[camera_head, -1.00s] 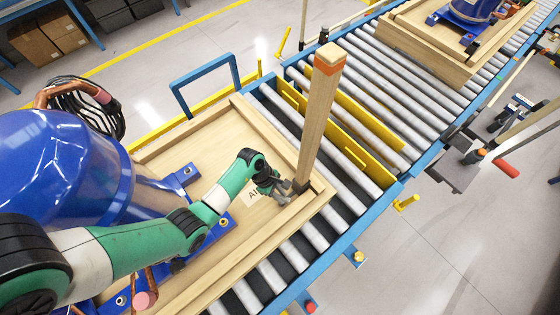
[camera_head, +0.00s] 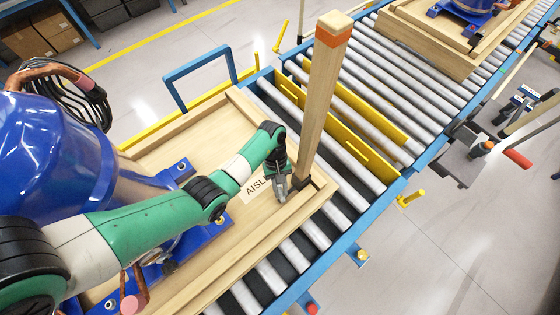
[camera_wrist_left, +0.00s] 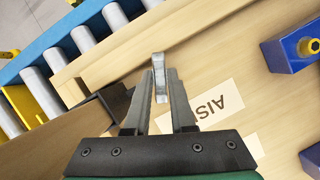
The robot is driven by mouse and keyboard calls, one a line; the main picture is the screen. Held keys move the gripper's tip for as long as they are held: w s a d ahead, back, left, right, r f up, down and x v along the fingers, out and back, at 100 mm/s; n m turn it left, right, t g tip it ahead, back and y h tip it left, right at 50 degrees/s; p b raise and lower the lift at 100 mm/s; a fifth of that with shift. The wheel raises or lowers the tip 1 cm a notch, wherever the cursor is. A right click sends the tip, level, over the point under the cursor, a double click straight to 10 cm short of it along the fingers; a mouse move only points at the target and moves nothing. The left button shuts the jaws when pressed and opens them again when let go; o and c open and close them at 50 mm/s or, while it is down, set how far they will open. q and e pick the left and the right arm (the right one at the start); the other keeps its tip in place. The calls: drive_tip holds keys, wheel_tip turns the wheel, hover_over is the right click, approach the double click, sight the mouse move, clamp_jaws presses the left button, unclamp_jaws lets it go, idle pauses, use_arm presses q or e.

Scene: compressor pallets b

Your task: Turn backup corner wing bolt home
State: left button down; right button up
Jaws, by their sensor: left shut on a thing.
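The wing bolt (camera_wrist_left: 159,72) shows as a grey metal piece in the left wrist view, upright between my fingertips. My left gripper (camera_head: 280,194) is shut on it, the fingers on either side. In the head view the bolt is hidden by the gripper or too small to tell. The gripper is at the inner side of the wooden corner post (camera_head: 323,95), which has an orange band near its top. A dark bracket (camera_head: 308,188) sits at the post's foot, and also shows in the left wrist view (camera_wrist_left: 114,98). My right gripper is not in view.
The wooden pallet (camera_head: 224,280) carries a blue compressor (camera_head: 60,145) and a white "AISL" label (camera_head: 258,187), partly covered by the gripper. Conveyor rollers (camera_head: 335,192) and yellow bars (camera_head: 350,150) lie beyond the post. A second pallet (camera_head: 420,45) stands farther along the conveyor.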

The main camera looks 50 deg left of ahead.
use_arm(q)
drive_tip(key=shift+w+f+m+g+b, duration=0.1)
drive_tip(key=shift+f+m+g+b, duration=0.15)
drive_tip(key=shift+m+b, duration=0.75)
drive_tip(key=shift+r+m+y+b, duration=0.25)
drive_tip(key=shift+m+y+b, duration=0.05)
drive_tip(key=shift+b, duration=0.2)
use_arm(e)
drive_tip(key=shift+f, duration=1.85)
use_arm(q)
drive_tip(key=shift+g, duration=0.25)
drive_tip(key=c, duration=0.8)
unclamp_jaws()
drive_tip(key=shift+o, duration=0.2)
drive_tip(key=shift+r, duration=0.1)
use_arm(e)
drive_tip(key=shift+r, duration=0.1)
